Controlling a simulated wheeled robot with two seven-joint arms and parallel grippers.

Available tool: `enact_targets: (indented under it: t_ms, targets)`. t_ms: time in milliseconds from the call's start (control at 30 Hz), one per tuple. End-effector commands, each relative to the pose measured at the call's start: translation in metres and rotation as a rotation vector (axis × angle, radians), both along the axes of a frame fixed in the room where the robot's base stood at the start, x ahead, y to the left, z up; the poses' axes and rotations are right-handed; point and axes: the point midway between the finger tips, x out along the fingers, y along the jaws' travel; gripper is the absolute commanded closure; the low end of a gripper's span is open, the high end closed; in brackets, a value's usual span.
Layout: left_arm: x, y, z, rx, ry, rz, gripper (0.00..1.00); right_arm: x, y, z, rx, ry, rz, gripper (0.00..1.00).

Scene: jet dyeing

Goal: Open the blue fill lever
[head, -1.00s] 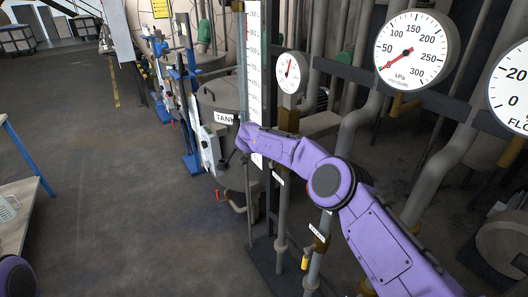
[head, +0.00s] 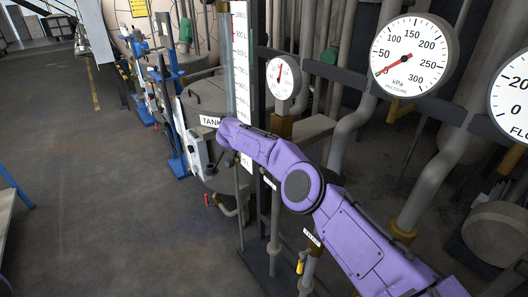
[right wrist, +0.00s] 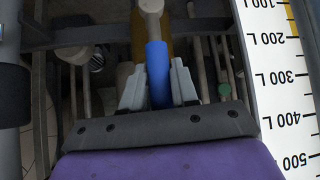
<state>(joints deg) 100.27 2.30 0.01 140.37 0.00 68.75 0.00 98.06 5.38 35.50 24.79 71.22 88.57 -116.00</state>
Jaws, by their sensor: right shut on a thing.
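The blue fill lever (right wrist: 158,75) stands upright in the right wrist view, its blue grip joined at the top to a pale metal fitting (right wrist: 151,6). My right gripper (right wrist: 158,84) has its two grey fingers on either side of the blue grip and is shut on it. In the head view my purple right arm reaches in from the lower right to beside the tank (head: 205,95); the lever cannot be made out there, and the fingers are not clear. My left gripper is not in view.
A white level scale (head: 240,60) stands upright beside my right wrist. A small dial (head: 283,77), the pressure gauge (head: 410,55) and a flow gauge (head: 512,95) are at the right among grey pipes. Open floor (head: 90,190) lies to the left.

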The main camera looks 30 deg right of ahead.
Motion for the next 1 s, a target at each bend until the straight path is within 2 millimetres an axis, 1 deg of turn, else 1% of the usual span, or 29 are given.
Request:
enact_targets:
  t_ms: [33, 67, 100, 133, 367, 467, 567, 700, 800, 900, 1000]
  targets:
    - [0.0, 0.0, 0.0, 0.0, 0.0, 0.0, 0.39, 0.001, -0.001, 0.001, -0.003, -0.003, 0.001, 1.0]
    - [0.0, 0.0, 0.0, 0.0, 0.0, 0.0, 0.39, 0.001, 0.0, 0.001, -0.003, -0.003, 0.002, 0.65]
    - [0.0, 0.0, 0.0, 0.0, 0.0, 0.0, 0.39, 0.001, 0.0, 0.001, -0.003, -0.003, 0.002, 0.52]
    - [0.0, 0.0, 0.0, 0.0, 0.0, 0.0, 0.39, 0.001, 0.0, 0.001, -0.003, -0.003, 0.002, 0.51]
    - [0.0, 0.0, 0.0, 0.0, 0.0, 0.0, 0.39, 0.001, 0.0, 0.001, -0.002, -0.004, 0.001, 0.51]
    - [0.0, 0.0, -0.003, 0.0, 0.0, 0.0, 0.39, 0.0, 0.004, 0.006, 0.0, -0.005, 0.001, 0.51]
    - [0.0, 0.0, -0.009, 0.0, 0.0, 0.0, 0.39, -0.005, 0.016, 0.018, -0.002, -0.006, 0.004, 0.51]
    - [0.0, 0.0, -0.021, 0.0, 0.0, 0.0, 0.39, -0.013, 0.039, 0.041, -0.002, -0.008, 0.002, 0.51]
    - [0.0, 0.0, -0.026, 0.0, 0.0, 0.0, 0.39, -0.018, 0.054, 0.056, -0.002, -0.005, 0.002, 0.51]
    - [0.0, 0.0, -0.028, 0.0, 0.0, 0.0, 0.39, -0.021, 0.063, 0.067, -0.002, -0.004, -0.001, 0.51]
    - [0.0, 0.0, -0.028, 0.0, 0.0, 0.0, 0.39, -0.023, 0.068, 0.074, -0.002, -0.004, 0.0, 0.51]
